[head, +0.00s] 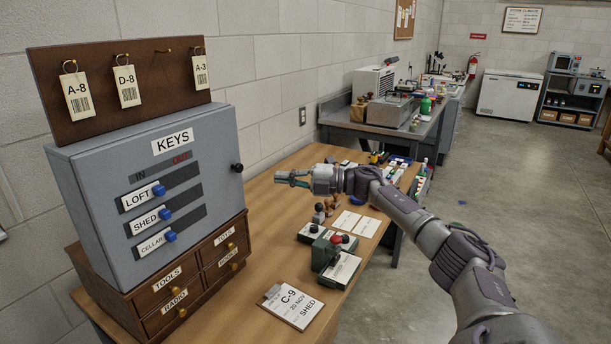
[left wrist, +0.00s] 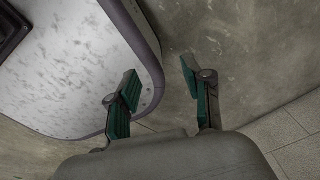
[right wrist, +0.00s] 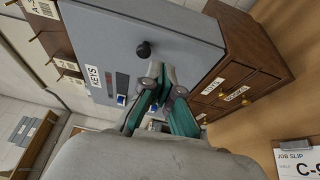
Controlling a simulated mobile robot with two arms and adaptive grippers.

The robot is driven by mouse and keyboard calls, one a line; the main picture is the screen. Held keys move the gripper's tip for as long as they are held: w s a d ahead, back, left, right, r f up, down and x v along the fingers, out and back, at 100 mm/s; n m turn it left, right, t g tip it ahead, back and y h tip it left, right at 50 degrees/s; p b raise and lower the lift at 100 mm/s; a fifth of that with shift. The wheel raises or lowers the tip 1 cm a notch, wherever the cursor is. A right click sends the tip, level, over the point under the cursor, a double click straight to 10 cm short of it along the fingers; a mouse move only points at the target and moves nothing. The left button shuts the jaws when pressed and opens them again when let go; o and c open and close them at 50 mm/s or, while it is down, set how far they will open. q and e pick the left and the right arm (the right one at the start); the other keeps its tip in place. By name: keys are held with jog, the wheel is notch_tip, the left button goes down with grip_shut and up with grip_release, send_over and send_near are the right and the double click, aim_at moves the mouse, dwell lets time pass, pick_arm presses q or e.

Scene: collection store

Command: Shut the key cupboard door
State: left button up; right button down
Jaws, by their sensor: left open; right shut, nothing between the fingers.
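The grey key cupboard (head: 62,190) stands on a wooden drawer unit at the left of the head view. Its door (head: 215,140), with a KEYS label and three sliders, looks flush with the box, and I see no gap. The black knob (head: 237,168) is near the door's right edge; it also shows in the right wrist view (right wrist: 143,50). My right gripper (head: 279,179) is shut and empty, to the right of the knob and apart from it in the head view. My left gripper (left wrist: 160,73) is open and empty above the floor, outside the head view.
The drawer unit (head: 190,287) sits on a wooden table (head: 268,215). A job slip (head: 292,305), a green device (head: 335,262) and cards (head: 355,222) lie to its right. A tag board (head: 140,55) stands above the cupboard. Open floor (head: 505,190) lies at the right.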

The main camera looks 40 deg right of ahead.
pick_arm(q)
jog(key=f, duration=0.1)
jog(key=w+f+b, duration=0.1)
jog(key=b, duration=0.1)
jog(key=shift+w+f, duration=0.25)
jog(key=shift+f, duration=0.15)
pick_arm(e)
jog(key=w+d, duration=0.1)
jog(key=d, duration=0.5)
jog(key=shift+w+d+f, duration=0.15)
jog(key=shift+w+f, duration=0.1)
jog(key=shift+f, duration=0.1)
